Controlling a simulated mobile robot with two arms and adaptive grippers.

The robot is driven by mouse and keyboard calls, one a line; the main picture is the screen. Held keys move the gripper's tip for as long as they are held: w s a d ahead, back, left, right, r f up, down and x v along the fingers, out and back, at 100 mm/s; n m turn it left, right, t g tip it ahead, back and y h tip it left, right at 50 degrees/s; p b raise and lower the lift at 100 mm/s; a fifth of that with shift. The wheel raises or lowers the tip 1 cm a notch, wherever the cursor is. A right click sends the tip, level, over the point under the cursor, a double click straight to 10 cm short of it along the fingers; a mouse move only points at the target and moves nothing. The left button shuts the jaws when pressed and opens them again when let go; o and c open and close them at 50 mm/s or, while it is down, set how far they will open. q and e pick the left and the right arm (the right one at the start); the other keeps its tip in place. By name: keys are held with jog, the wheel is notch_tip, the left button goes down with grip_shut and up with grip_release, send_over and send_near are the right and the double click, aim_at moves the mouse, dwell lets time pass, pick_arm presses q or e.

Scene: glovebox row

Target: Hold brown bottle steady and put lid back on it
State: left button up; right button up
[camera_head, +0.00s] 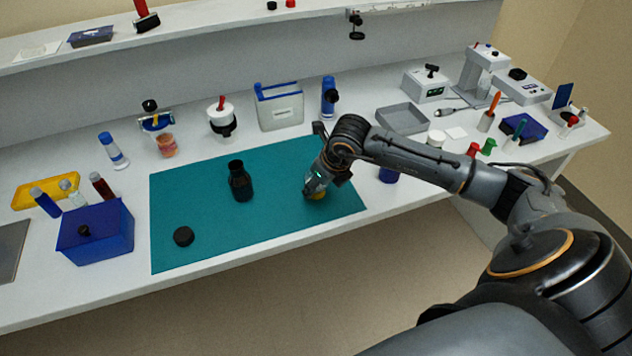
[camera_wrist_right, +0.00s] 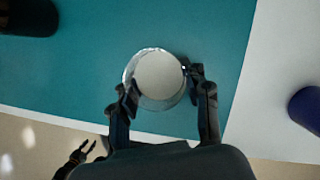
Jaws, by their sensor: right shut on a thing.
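The dark brown bottle (camera_head: 240,182) stands upright on the teal mat, with its neck showing. A dark shape in the wrist view's upper left corner (camera_wrist_right: 28,15) appears to be this bottle. A black round lid (camera_head: 183,237) lies on the mat, left of and nearer than the bottle. My right gripper (camera_head: 313,190) is right of the bottle and apart from it. It is shut on a round container with a pale top (camera_wrist_right: 158,78), which shows yellowish below the fingers in the head view. My left gripper (camera_wrist_right: 83,154) shows small in the wrist view, its fingers apart.
The teal mat (camera_head: 200,205) is clear between bottle and lid. A blue box (camera_head: 95,232) stands left of it. A blue container (camera_head: 388,174) stands just right of the mat. A white-walled holder (camera_head: 280,108), bottles and jars stand behind. The table's front edge is close.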

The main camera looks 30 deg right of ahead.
dwell(0.3)
jog(key=shift+r+b, duration=0.35)
jog(key=shift+r, duration=0.25)
notch_tip(320, 180, up, 2)
jog(key=shift+s+a+r+b, duration=0.15)
jog(key=shift+r+b, duration=0.05)
jog(key=shift+b, duration=0.3)
pick_arm(q)
notch_tip(320, 180, down, 4)
jog(key=shift+w+f+b, duration=0.1)
jog(key=shift+b, duration=1.15)
pick_arm(e)
jog(key=s+a+r, duration=0.8)
jog(key=s+r, duration=0.1)
jog(key=s, duration=0.2)
jog(key=shift+r, duration=0.25)
pick_arm(q)
jog(key=shift+o, duration=0.5)
